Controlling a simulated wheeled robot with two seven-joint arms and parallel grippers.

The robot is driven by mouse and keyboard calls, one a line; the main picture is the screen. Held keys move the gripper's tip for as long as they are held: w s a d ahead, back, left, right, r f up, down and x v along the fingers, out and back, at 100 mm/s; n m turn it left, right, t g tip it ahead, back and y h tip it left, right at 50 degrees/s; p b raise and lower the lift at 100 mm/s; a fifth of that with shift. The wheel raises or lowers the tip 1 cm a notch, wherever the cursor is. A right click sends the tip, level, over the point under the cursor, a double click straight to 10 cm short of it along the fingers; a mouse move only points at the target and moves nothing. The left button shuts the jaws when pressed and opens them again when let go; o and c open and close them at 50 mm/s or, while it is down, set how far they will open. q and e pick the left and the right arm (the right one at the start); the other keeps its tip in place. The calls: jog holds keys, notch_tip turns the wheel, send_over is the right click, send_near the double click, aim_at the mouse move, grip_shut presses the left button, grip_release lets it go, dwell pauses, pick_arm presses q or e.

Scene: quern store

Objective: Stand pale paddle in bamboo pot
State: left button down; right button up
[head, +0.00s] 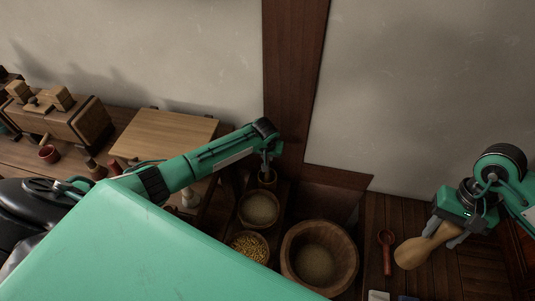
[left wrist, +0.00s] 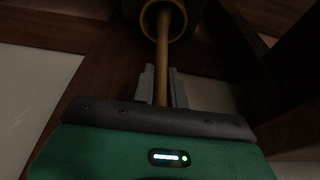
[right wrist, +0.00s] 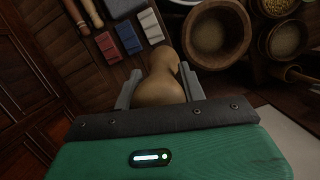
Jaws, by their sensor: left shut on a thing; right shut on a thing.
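My left gripper (head: 267,160) is shut on a thin pale brown handle (left wrist: 162,75), seemingly the pale paddle's. The handle runs from between the fingers to the round mouth of the bamboo pot (left wrist: 146,22). Its far end lies within the pot's outline; how deep it sits is hidden. The pot (head: 267,180) also shows in the head view, directly below the left fingers near the dark post. My right gripper (head: 447,232) is shut on a tan gourd-shaped thing (head: 422,249), held over the right part of the counter; it fills the fingers in the right wrist view (right wrist: 160,88).
A large wooden bowl (head: 345,247), a bowl of grain (head: 260,207) and a bowl of yellow kernels (head: 250,247) stand in front of the pot. A red-brown spoon (head: 387,247) lies right of them. A dark post (head: 290,90) rises behind. Red (right wrist: 108,46), blue and white blocks lie nearby.

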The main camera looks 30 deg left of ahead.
pick_arm(q)
jog(key=shift+f, duration=0.15)
jog(key=c, duration=1.3)
grip_release()
jog(key=shift+c, duration=0.2)
jog(key=p+v, duration=0.1)
jog(key=v, duration=1.1)
pick_arm(e)
jog(key=shift+r, duration=0.5)
pick_arm(q)
jog(key=shift+s+f, duration=0.1)
